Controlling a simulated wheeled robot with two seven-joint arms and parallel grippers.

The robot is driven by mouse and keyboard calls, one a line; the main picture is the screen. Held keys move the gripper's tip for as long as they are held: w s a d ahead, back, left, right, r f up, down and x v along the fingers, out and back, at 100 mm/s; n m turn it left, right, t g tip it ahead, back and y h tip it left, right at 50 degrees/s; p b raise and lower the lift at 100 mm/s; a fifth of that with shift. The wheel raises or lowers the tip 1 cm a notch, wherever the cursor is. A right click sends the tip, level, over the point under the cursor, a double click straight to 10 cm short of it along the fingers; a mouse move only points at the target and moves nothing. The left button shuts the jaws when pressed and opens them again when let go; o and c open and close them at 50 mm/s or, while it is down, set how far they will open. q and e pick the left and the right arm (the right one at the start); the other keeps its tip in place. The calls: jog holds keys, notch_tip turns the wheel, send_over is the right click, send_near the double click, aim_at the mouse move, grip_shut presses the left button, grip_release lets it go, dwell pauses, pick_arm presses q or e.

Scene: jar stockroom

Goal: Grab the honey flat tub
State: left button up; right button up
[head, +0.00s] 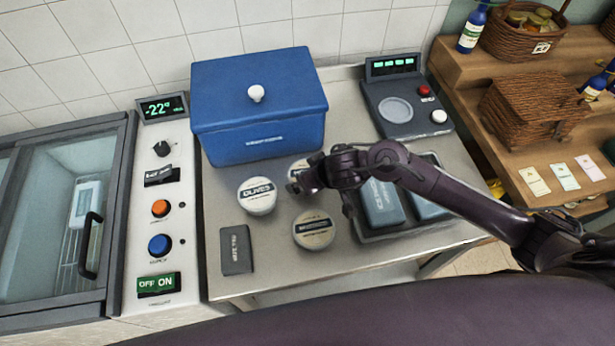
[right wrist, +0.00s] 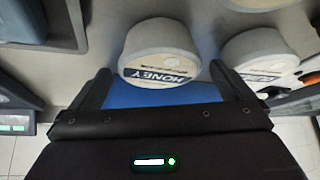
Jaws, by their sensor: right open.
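The honey flat tub (right wrist: 160,45) is a pale round tub with a HONEY label, in the upper middle of the right wrist view. In the head view a pale tub (head: 298,168), partly hidden by my right gripper, seems to be it. My right gripper (head: 294,182) is open over the table at that tub. In the right wrist view the two fingers of the gripper (right wrist: 165,88) are apart, with the honey tub ahead of and between them. I cannot tell whether they touch it. My left gripper is not in view.
An olives tub (head: 257,196) stands close to the left and another tub (head: 314,231) in front. A blue lidded bin (head: 262,135) stands behind. A dark packet (head: 236,250) lies front left.

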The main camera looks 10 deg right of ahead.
aim_at(299, 167)
jog(key=x, duration=0.3)
jog(key=shift+w+r, duration=0.1)
jog(key=shift+w, duration=0.1)
jog(key=shift+w+a, duration=0.1)
jog(key=shift+w, duration=0.1)
jog(key=shift+s, duration=0.15)
jog(key=shift+c, duration=0.3)
jog(key=c, duration=0.7)
jog(key=shift+c, duration=1)
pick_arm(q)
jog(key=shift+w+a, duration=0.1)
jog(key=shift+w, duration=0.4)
